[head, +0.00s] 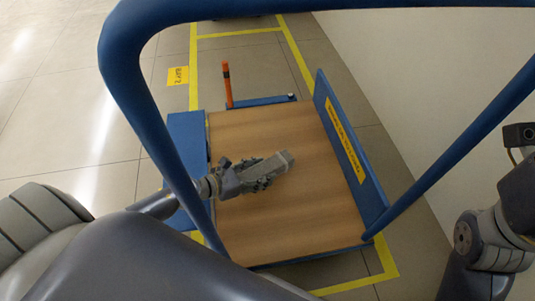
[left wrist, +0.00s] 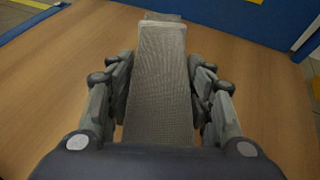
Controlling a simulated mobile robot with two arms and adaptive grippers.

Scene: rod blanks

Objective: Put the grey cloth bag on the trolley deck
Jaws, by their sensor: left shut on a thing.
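The grey cloth bag (head: 279,163) is a slim, block-like grey bundle in the head view. My left gripper (head: 262,172) is shut on it, over the middle of the wooden trolley deck (head: 305,205). In the left wrist view the bag (left wrist: 160,80) lies lengthwise between the two fingers of the left gripper (left wrist: 160,95), with the deck's wood (left wrist: 265,75) around it. I cannot tell whether the bag touches the deck. My right arm shows at the right edge of the head view, but its fingertips are not visible.
A blue push handle (head: 135,80) arches over the near side of the trolley. A blue side panel (head: 350,150) with a yellow label stands along the deck's right edge. An orange post (head: 227,84) stands beyond the far edge. Yellow tape (head: 193,65) marks the floor.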

